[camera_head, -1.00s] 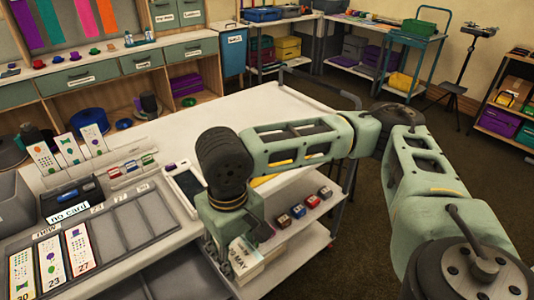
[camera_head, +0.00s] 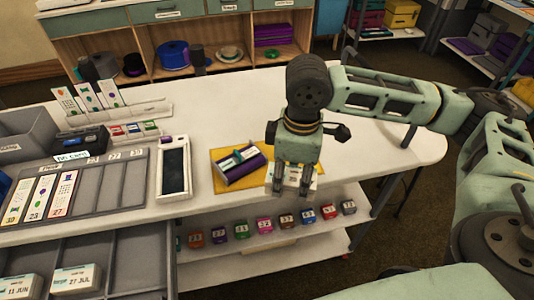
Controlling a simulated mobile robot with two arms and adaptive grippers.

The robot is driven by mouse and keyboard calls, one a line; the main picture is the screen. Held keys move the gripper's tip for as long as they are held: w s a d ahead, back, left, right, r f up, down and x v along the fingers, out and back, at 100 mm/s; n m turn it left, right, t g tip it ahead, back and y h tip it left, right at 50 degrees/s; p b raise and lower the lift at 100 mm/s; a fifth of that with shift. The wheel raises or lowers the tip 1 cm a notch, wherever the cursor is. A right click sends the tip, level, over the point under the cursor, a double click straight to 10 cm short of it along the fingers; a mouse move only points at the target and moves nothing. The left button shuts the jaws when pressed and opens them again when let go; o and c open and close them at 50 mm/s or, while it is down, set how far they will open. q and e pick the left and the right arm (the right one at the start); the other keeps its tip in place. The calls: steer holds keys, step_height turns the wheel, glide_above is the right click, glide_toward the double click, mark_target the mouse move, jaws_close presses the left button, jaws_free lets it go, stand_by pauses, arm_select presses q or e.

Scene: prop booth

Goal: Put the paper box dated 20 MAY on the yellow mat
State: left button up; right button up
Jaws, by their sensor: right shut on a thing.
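The yellow mat (camera_head: 226,152) lies on the white worktop near its front edge. My right gripper (camera_head: 292,191) points down over the right part of the mat. It is shut on a white paper box (camera_head: 309,177), mostly hidden behind the fingers. Its date cannot be read now; the held box showed "20 MAY" in the earlier view. I cannot tell whether the box touches the mat. My left gripper is not in view.
A phone-like device (camera_head: 174,168) and a grey card tray (camera_head: 110,185) lie further left. Paper boxes marked 11 JUN (camera_head: 20,287) and 27 JUL (camera_head: 76,279) sit in the drawer below.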

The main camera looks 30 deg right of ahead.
steer(key=w+d+r+n+p, duration=0.1)
steer(key=d+r+n+p, duration=0.4)
steer(key=d+n, duration=0.65)
steer(key=w+a+f, duration=0.1)
steer(key=w+f, duration=0.1)
steer(key=w, duration=0.2)
steer(key=w+a+f+n+p, duration=0.1)
steer(key=w+f, duration=0.1)
steer(key=w, duration=0.1)
steer(key=w+a+f+n, duration=0.1)
steer(key=w+f, duration=0.2)
steer(key=w, duration=0.1)
steer(key=shift+w+a+f, duration=0.1)
steer(key=shift+w+a, duration=0.05)
steer(key=shift+w, duration=0.15)
step_height(320, 180, down, 4)
steer(key=shift+r+p, duration=0.15)
steer(key=shift+p, duration=0.6)
steer(key=shift+f, duration=0.3)
steer(key=shift+f, duration=0.1)
steer(key=o, duration=0.7)
